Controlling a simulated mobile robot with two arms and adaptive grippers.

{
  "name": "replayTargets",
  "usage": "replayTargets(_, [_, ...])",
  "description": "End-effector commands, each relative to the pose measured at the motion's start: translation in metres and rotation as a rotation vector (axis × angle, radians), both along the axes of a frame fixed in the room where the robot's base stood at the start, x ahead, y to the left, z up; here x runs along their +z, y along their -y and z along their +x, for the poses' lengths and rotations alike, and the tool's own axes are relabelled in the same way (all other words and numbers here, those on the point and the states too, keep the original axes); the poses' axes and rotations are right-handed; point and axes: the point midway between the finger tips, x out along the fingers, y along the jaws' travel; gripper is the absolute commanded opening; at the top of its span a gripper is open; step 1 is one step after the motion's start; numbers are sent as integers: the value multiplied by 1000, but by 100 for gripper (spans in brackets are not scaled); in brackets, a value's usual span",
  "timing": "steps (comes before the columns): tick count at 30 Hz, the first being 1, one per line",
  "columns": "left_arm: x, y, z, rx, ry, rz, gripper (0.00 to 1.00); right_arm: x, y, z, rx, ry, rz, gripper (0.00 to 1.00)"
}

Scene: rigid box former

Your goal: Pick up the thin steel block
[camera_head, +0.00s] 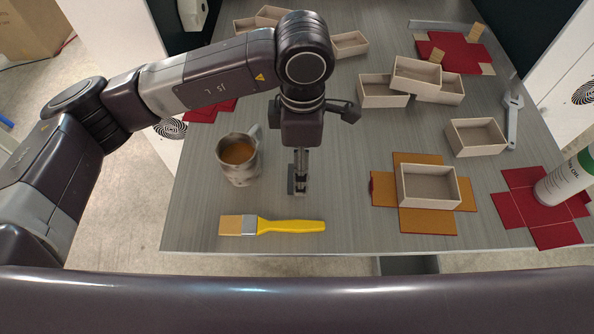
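My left gripper (300,186) points straight down over the near left-middle of the table, between the mug and the brush. Its fingers look close together. A small dark grey upright piece (290,179), which looks like the thin steel block, shows at the left side of the fingertips and seems to touch or nearly touch them. The fingers partly hide it, so I cannot tell whether it is gripped or stands beside them. My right gripper is not in view.
A mug (224,168) with brown contents stands left of the gripper. A yellow-handled brush (290,226) lies in front. An open box (430,186) sits on an orange sheet to the right. A white bottle (562,184) stands on a red sheet. Several boxes stand farther back.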

Motion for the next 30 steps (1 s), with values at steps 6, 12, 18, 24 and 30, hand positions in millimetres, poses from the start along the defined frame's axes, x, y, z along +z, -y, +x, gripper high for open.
replayTargets(6, [-27, -9, 3, 3, -6, 3, 71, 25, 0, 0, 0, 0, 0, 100])
replayTargets(12, [-49, -8, 4, 0, -1, 1, 71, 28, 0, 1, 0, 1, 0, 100])
replayTargets(18, [-52, -8, 4, 0, 1, 1, 71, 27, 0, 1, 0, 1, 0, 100])
replayTargets(24, [-51, -8, 4, 1, 1, 0, 52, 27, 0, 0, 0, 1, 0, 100])
replayTargets(30, [-51, -8, 4, 1, 1, 0, 30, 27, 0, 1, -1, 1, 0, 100])
